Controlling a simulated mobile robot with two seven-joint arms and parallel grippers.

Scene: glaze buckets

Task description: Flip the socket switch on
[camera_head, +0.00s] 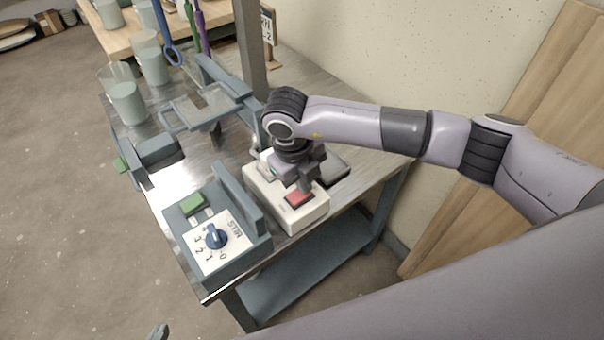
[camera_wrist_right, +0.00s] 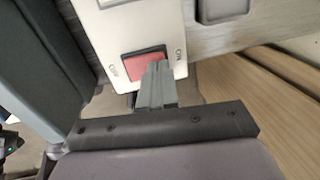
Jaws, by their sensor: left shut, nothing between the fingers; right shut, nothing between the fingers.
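The socket is a white box (camera_head: 298,218) on the metal worktable, with a red rocker switch (camera_head: 299,197) on its top near the front end. In the right wrist view the red switch (camera_wrist_right: 136,66) sits in a dark frame between the letters OFF at left and ON at right. My right gripper (camera_head: 304,187) points down, shut and empty. Its fingertips (camera_wrist_right: 157,68) overlap the ON side of the switch; I cannot tell whether they touch it or which way the rocker is tilted. Only a small tip of my left gripper (camera_head: 159,332) shows at the bottom edge, shut.
A grey control box (camera_head: 215,240) with a blue dial and a green button stands left of the socket. A dark flat block (camera_head: 336,168) lies behind my right gripper. Grey stands and glaze buckets (camera_head: 128,104) are further back. The wall and wooden boards (camera_head: 560,90) are at right.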

